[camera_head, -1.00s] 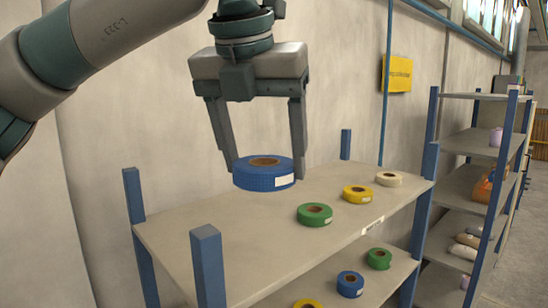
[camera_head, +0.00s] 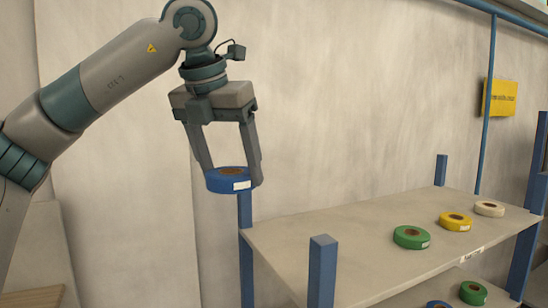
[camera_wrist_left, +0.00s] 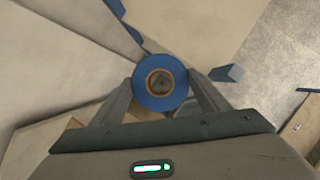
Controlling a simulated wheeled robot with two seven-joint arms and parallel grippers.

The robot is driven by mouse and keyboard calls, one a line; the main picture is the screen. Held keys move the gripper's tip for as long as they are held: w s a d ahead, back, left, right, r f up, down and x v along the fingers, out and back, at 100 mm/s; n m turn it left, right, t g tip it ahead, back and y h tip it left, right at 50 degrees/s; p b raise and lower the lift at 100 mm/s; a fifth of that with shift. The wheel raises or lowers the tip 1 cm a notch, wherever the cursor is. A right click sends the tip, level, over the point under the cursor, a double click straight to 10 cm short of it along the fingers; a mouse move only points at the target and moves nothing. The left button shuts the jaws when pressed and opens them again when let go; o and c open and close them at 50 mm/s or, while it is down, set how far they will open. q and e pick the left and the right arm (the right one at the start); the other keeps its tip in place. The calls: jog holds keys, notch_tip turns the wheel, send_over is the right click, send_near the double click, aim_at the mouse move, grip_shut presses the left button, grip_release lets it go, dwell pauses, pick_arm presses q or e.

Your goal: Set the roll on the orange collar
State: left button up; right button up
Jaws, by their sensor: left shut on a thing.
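A blue tape roll with a brown core and a white label (camera_head: 222,184) is held flat between the fingers of my left gripper (camera_head: 230,180). The gripper is shut on the roll's sides and points down. The roll hangs in the air near the left end of the shelf, in front of a blue post. In the left wrist view the blue roll (camera_wrist_left: 160,104) sits between both fingertips, with its core open to the camera. The orange collar is not seen in these frames. My right gripper is not in view.
The shelf (camera_head: 345,240) carries a green roll (camera_head: 411,237), a yellow roll (camera_head: 455,221) and a white roll (camera_head: 489,209). Blue posts (camera_head: 322,272) rise at its corners. More rolls lie on the lower shelf. A wooden surface (camera_head: 35,296) shows at the lower left.

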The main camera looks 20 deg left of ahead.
pick_arm(q)
jog(key=a+f+m+g+h, duration=0.2)
jog(key=f+m, duration=0.5)
jog(key=f, duration=0.4)
jog(key=a+f+m+g+h, duration=0.1)
jog(key=a+f+m+h, duration=0.1)
jog(key=f+m, duration=0.7)
jog(key=s+d+f+m+g+y+b, duration=0.1)
jog(key=s+d+f+m+g+b, duration=0.1)
jog(key=f+m, duration=0.4)
jog(key=s+d+f+m+g+y+b, duration=0.1)
jog(key=s+d+f+m+b, duration=0.3)
jog(key=f, duration=1.3)
jog(key=s+d+f+m+g+y+b, duration=0.2)
jog(key=s+d+f+m+g+b, duration=0.1)
jog(key=f+m, duration=0.6)
notch_tip(320, 180, down, 3)
jog(key=shift+s+d+r+b, duration=0.2)
jog(key=shift+s+d+b, duration=0.2)
jog(key=shift+d+b, duration=0.3)
jog(key=shift+a+r, duration=0.1)
jog(key=shift+a, duration=0.05)
